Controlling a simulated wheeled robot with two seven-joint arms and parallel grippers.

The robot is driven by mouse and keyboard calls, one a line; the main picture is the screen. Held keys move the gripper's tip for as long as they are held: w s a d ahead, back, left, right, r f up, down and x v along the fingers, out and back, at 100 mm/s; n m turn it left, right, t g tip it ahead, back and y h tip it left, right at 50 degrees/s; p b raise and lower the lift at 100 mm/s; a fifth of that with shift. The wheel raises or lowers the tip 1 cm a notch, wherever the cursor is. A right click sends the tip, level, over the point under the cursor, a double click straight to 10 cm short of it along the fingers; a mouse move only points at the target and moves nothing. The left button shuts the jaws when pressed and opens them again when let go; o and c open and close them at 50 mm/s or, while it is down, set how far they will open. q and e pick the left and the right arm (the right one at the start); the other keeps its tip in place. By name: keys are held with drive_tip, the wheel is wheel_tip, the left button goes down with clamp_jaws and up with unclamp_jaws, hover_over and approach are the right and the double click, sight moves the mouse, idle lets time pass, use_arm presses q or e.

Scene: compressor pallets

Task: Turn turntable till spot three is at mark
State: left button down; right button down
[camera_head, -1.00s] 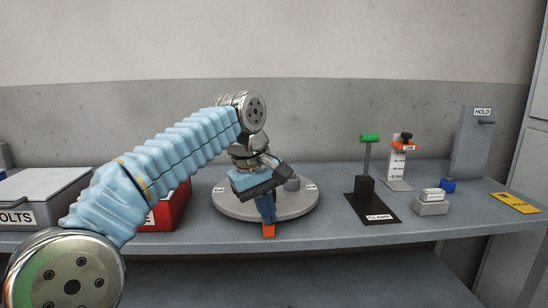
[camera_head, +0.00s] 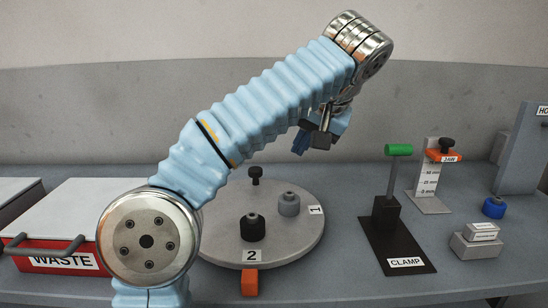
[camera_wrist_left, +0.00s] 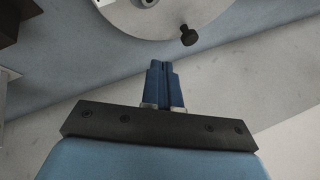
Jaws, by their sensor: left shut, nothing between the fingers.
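The grey round turntable (camera_head: 290,240) stands on the bench. Its label 2 (camera_head: 252,256) is at the front, directly above the orange mark (camera_head: 249,282). Its label 1 (camera_head: 316,210) is at the right rim. No label 3 shows; my left arm covers the left part of the disc. A black knob-topped part (camera_head: 253,228), a grey one (camera_head: 288,204) and a thin black knob (camera_head: 256,174) stand on it. My left gripper (camera_head: 300,143) is shut and empty, raised above and behind the disc. In the left wrist view, its blue fingers (camera_wrist_left: 163,68) are together, apart from the turntable (camera_wrist_left: 200,18).
A red WASTE bin (camera_head: 60,262) with a pale lid stands left of the turntable. Right of it are the CLAMP stand (camera_head: 385,212) with a green handle, a JAW gauge (camera_head: 428,185), a blue knob (camera_head: 494,207) and grey blocks (camera_head: 476,243). Bench between turntable and clamp is clear.

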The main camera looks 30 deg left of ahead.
use_arm(q)
approach(269, 189)
drive_tip(key=w+f, duration=0.1)
drive_tip(key=w+a+f, duration=0.1)
drive_tip(key=w, duration=0.1)
drive_tip(key=shift+w+f, duration=0.25)
drive_tip(key=shift+w, duration=0.1)
drive_tip(key=shift+s+a, duration=0.15)
drive_tip(key=shift+a, duration=1.55)
drive_tip(key=shift+s+a+f, duration=0.1)
